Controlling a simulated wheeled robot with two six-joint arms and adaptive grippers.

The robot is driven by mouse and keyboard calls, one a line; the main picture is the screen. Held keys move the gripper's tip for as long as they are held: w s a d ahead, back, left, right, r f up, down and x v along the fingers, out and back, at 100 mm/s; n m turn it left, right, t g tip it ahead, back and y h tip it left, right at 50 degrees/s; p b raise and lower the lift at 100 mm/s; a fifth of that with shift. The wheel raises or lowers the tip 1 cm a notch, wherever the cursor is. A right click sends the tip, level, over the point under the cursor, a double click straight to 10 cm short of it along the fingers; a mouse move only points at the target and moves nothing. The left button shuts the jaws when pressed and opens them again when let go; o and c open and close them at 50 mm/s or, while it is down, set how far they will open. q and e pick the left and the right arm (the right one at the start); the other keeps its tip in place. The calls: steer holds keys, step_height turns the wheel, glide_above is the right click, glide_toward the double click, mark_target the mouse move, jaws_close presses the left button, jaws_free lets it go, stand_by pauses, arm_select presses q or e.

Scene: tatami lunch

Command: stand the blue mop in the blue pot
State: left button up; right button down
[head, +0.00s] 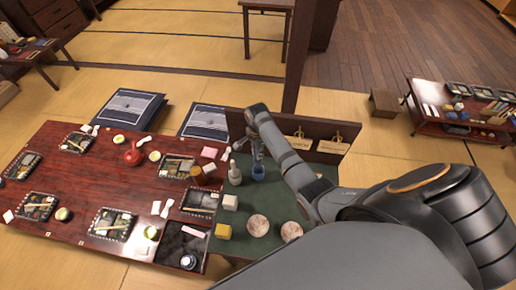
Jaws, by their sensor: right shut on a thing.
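The blue pot (259,173) stands on the green table top, near its back edge. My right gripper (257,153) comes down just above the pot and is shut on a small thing. That thing is mostly hidden by the fingers and too small to make out clearly; it appears to be the blue mop, as no other mop shows on the table. I cannot tell whether its lower end is inside the pot or above it. My left gripper is not in view.
A brown board (318,157) stands behind. A red table (95,190) with set trays adjoins at left.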

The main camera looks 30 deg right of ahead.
steer(key=shift+s+f, duration=0.15)
steer(key=shift+f, duration=0.75)
step_height(320, 180, down, 3)
steer(key=shift+f+b, duration=0.15)
steer(key=shift+b, duration=1.05)
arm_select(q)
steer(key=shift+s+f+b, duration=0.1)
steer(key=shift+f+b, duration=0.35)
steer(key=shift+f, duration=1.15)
arm_select(e)
steer(key=shift+d+f, duration=0.1)
steer(key=shift+f, duration=0.65)
steer(key=c, duration=1.2)
jaws_free()
step_height(320, 180, up, 12)
